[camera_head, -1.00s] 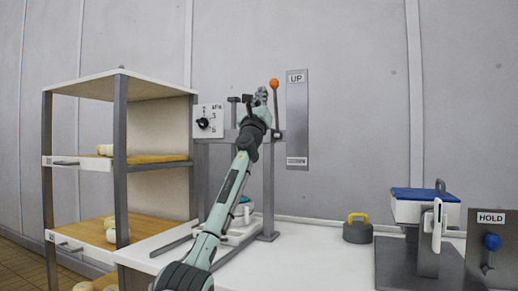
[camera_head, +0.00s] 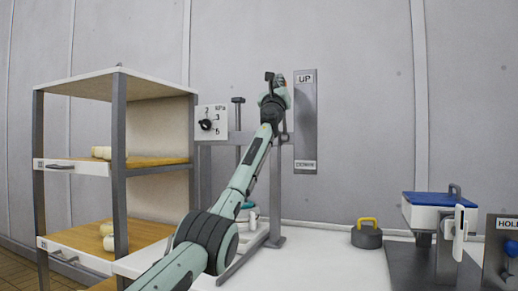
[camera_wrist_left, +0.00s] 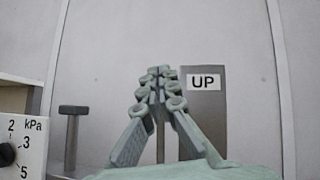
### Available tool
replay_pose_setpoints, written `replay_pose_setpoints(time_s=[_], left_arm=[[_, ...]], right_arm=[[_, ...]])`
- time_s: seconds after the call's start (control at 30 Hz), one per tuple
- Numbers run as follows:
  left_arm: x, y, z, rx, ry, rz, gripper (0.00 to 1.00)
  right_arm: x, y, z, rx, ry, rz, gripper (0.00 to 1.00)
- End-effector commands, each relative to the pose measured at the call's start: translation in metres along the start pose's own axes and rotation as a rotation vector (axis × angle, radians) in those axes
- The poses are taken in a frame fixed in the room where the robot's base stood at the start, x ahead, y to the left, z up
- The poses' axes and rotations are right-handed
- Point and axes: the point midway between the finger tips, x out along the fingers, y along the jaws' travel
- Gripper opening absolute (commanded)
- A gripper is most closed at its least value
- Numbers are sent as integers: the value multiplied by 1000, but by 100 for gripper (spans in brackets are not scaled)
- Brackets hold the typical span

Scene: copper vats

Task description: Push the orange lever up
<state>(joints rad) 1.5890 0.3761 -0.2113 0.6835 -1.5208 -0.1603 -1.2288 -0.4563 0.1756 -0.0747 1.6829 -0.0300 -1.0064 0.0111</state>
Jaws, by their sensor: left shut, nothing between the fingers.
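My left gripper (camera_head: 280,84) is at the grey UP/DOWN plate (camera_head: 306,130), just left of the UP label, and covers where the orange lever knob stood. The orange knob cannot be clearly made out now, and whether the gripper touches it cannot be told. In the left wrist view, the gripper's fingers (camera_wrist_left: 158,80) meet at their tips with nothing held between them. The UP plate (camera_wrist_left: 204,110) is behind them to the right. A thin grey upright shows between the fingers low down. My right gripper is in neither view.
A kPa dial (camera_head: 207,124) and a dark T-shaped handle (camera_head: 238,113) are left of the lever. A shelf unit (camera_head: 120,150) stands at left. A yellow-handled weight (camera_head: 366,234) and a blue-topped scale (camera_head: 435,205) are on the white bench (camera_head: 320,260).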

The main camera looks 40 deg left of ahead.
Motion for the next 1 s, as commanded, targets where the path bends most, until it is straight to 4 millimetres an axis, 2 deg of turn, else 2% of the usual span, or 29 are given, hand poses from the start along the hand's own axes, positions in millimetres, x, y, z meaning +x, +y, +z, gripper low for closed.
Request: replay_pose_setpoints(time_s=[0.1,0.2,0.6,1.0], left_arm=[[14,-2,-3,5,42,11,0],[20,-1,-7,11,75,21,0],[30,-5,-8,23,164,27,0],[30,-7,-10,26,177,24,0]], right_arm=[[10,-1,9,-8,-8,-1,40],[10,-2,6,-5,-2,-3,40],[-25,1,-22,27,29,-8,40],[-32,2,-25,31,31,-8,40]])
